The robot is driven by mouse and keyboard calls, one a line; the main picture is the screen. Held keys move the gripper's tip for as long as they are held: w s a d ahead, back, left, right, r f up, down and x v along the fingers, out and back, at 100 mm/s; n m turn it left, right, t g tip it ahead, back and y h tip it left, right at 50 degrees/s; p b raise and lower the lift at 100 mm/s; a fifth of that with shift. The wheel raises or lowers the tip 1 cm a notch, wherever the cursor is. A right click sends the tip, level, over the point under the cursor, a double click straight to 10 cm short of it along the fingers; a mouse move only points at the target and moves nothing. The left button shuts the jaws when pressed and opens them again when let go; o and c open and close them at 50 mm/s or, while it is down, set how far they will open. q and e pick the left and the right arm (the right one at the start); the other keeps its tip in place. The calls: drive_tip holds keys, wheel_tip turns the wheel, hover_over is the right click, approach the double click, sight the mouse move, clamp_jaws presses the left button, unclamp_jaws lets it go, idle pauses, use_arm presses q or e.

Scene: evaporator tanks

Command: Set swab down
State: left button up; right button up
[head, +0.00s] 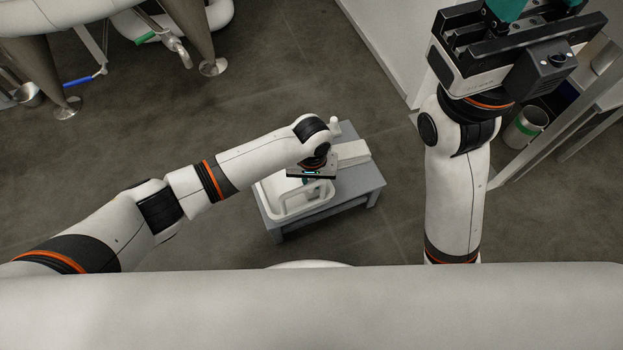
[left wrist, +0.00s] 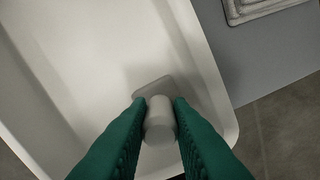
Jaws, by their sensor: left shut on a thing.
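A white tray (head: 285,212) sits on a small grey table. It fills much of the left wrist view, with its pale rim (left wrist: 231,130) at the right. My left gripper (head: 312,185) points down over the tray. Its green fingers are shut on the white swab (left wrist: 159,120), gripped by its rounded cylindrical part. A pale flat block, seemingly the swab's lower end, shows beyond the fingertips over the tray floor; I cannot tell whether it touches. In the head view the arm mostly hides the swab. My right gripper (head: 540,5) is raised at the top right, its green fingers apart, tips cut off.
The grey table (head: 345,201) has a pale box-like item (head: 351,153) beside the tray, on its right. A bin with a green band (head: 526,128) stands at the right behind metal legs. Conical steel tank bottoms (head: 190,30) are at the upper left. Open floor surrounds the table.

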use_arm(q)
drive_tip(key=o, duration=0.9)
